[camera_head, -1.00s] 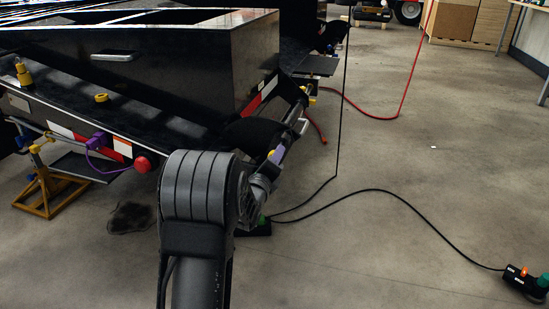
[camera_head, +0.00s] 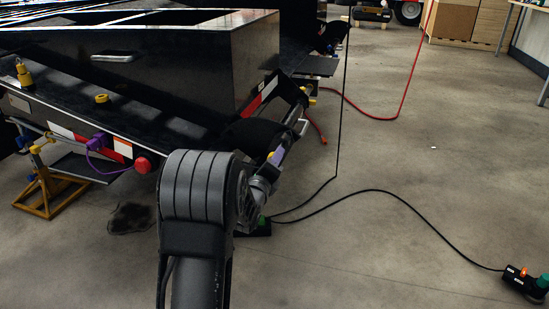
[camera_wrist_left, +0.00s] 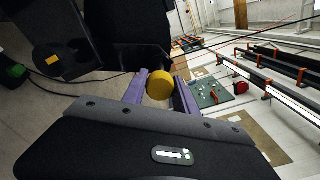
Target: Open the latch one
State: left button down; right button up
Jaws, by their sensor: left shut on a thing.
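The yellow round knob (camera_wrist_left: 160,86) of the latch sits between the two purple fingers of my left gripper (camera_wrist_left: 161,81) in the left wrist view. The gripper is shut on it. In the head view, the left gripper (camera_head: 279,155) shows at the corner of the black trailer frame (camera_head: 160,75), partly hidden by my own arm. The rest of the latch is mostly hidden by the gripper and trailer parts.
A yellow-brown stand (camera_head: 45,192) is under the trailer's left side. A black cable (camera_head: 380,191) runs over the floor to a power strip (camera_head: 522,281). A red hose (camera_head: 398,114) lies behind. The floor at right is otherwise largely clear.

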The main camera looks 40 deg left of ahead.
pick_arm(q)
jog(key=c, duration=1)
grip_release()
jog(key=shift+o, duration=0.2)
jog(key=shift+s, duration=0.1)
jog(key=shift+s+d, duration=0.1)
jog(key=shift+s, duration=0.25)
jog(key=p+v, duration=0.2)
jog(key=v, duration=0.4)
jog(key=shift+s+d+p, duration=0.2)
jog(key=shift+s+p, duration=0.15)
